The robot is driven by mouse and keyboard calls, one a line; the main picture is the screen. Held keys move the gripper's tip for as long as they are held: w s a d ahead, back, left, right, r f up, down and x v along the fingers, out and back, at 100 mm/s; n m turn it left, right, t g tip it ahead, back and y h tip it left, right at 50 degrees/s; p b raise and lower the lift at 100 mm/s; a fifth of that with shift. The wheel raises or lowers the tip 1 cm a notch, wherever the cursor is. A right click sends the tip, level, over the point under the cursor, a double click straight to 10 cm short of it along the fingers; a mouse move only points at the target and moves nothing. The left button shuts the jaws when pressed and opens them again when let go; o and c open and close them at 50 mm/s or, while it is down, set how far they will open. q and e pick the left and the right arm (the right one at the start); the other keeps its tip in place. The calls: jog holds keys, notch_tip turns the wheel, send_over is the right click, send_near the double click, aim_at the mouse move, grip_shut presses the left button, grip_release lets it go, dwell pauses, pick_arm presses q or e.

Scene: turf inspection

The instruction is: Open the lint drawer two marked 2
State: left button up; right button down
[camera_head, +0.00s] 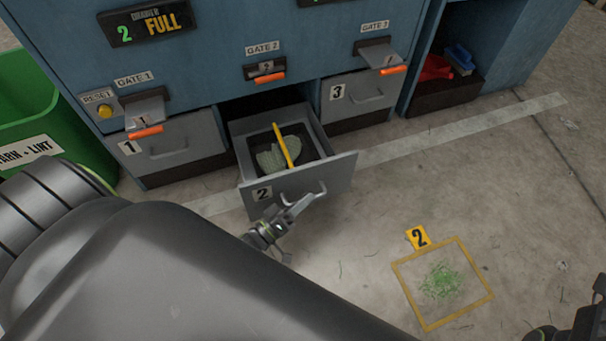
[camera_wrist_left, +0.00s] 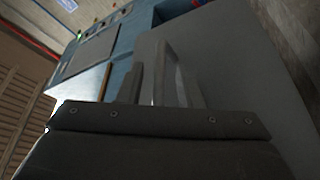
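Drawer two (camera_head: 335,177) is a grey drawer with a "2" plate (camera_head: 262,194), pulled well out of the blue cabinet. A pale grey-green clump of lint (camera_head: 278,156) lies inside, under a yellow bar (camera_head: 284,146). My left gripper (camera_head: 300,205) is at the drawer's front, its fingers at the bar handle (camera_head: 322,187). In the left wrist view, the fingers (camera_wrist_left: 160,80) reach toward the grey drawer front (camera_wrist_left: 225,70). I cannot tell whether they are closed around the handle. Only a dark part of my right arm shows at the bottom right; its fingers are out of view.
Drawer 1 (camera_head: 185,143) and drawer 3 (camera_head: 365,92) are shut on either side. A green bin (camera_head: 25,100) stands at left. On the floor, a yellow frame (camera_head: 408,292) surrounds grass clippings by a "2" marker (camera_head: 418,238). Floor at right is mostly clear.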

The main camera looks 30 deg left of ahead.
pick_arm(q)
jog(key=shift+s+a, duration=0.15)
jog(key=shift+s, duration=0.25)
jog(key=p+v, duration=0.1)
jog(key=v, duration=1)
jog(key=shift+p, duration=0.4)
jog(key=shift+f, duration=0.15)
